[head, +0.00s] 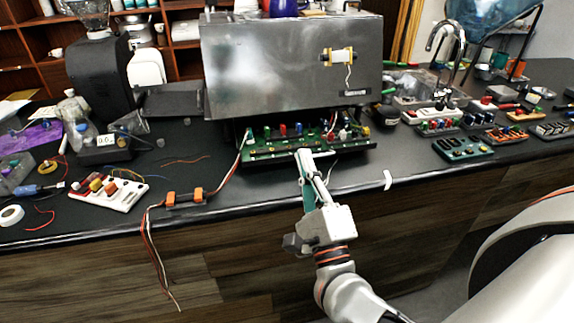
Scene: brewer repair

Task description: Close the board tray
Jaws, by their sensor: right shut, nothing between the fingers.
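The board tray (265,156) sticks out from under the front of the metal brewer (270,65), at the middle of the counter. A green circuit board (280,143) with red, blue and other coloured parts lies in it. My right gripper (304,155) comes up from below, shut and empty, with its fingertips at the tray's front edge. I cannot tell whether they touch it. The fingers hide a small part of the front edge. My left gripper is not in view.
A wire bundle (224,178) runs from the tray's left side through orange clips (185,197) and hangs over the counter edge. A white component board (108,188) lies left. A dark green board (462,148) and other small boards lie right.

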